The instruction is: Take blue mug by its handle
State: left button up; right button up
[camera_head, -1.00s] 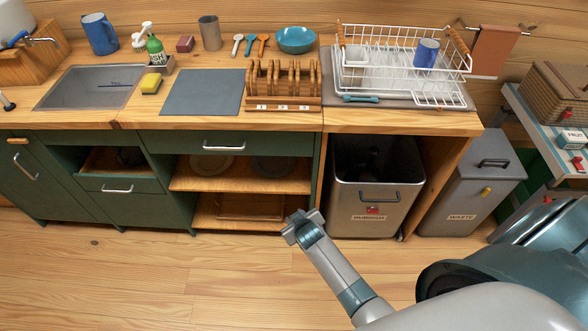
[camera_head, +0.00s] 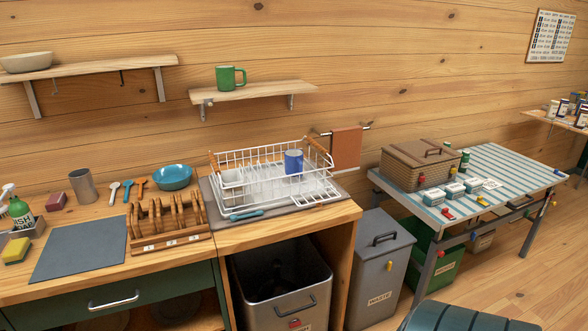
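A blue mug (camera_head: 293,162) stands upright in the white wire dish rack (camera_head: 247,209) on the counter. Its handle is too small to make out clearly. A green mug (camera_head: 230,78) stands on the small wall shelf above, with its handle on the right side. Neither of my grippers is in the picture. Only a teal part of my own body shows at the bottom right edge.
A wooden plate holder (camera_head: 170,238) stands left of the rack, with a turquoise bowl (camera_head: 172,177) behind it. A brown towel (camera_head: 346,148) hangs behind the rack. A grey waste bin (camera_head: 378,262) and striped table (camera_head: 495,162) are to the right.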

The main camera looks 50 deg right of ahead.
aim_at(293, 157)
jog(key=z, duration=0.5)
jog(key=i+l+z, duration=0.15)
jog(key=z, duration=0.2)
jog(key=i+z, duration=0.3)
jog(key=i+l+z, duration=0.1)
jog(key=z, duration=0.25)
jog(key=i+z, duration=0.1)
jog(key=i, duration=0.35)
jog(key=i+j+z, duration=0.15)
jog(key=i, duration=0.35)
jog(key=i+j+z, duration=0.1)
jog(key=i, duration=0.35)
